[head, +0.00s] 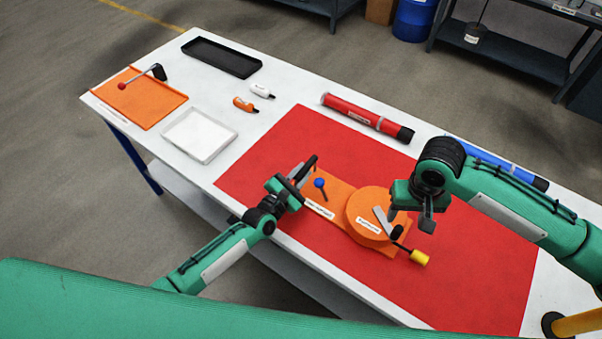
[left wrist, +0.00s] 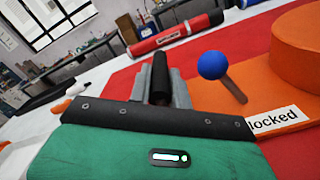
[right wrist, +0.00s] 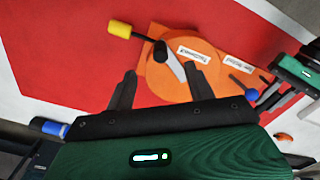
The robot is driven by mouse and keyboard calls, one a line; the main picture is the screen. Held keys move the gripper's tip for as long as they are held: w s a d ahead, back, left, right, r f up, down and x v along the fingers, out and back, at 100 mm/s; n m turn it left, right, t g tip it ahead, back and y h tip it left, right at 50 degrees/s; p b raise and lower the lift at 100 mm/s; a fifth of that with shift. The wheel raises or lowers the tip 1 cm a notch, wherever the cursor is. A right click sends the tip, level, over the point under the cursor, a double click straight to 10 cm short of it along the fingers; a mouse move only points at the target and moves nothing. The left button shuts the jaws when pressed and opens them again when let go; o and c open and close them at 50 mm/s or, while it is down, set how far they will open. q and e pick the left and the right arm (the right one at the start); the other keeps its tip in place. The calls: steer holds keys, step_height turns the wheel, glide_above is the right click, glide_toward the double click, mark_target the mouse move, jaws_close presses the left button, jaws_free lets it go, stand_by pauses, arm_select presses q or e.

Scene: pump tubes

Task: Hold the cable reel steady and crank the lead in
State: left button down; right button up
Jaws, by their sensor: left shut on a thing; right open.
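An orange cable reel (head: 368,208) stands on an orange base (head: 348,198) with a label ending "locked" (left wrist: 275,121). A grey crank arm (head: 382,219) with a black knob (head: 397,232) lies across its top. A short dark lead ends in a yellow plug (head: 419,258) beyond the base. A blue-knobbed lever (head: 319,183) rises from the base. My left gripper (head: 301,172) is shut on a black bar handle (left wrist: 160,77) at the base's left end. My right gripper (head: 410,220) is open and empty above the reel; its fingers (right wrist: 159,85) show apart from the crank.
A red mat (head: 270,150) lies under the reel. A red tube (head: 358,115) and a blue tube (head: 490,160) lie behind. White and black trays (head: 222,57), two small bottles and an orange tray (head: 140,100) with a red-knobbed lever stand left. The mat's left part is clear.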

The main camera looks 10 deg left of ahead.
mark_target(400, 228)
steer(key=shift+f, duration=4.8)
steer(key=c, duration=1)
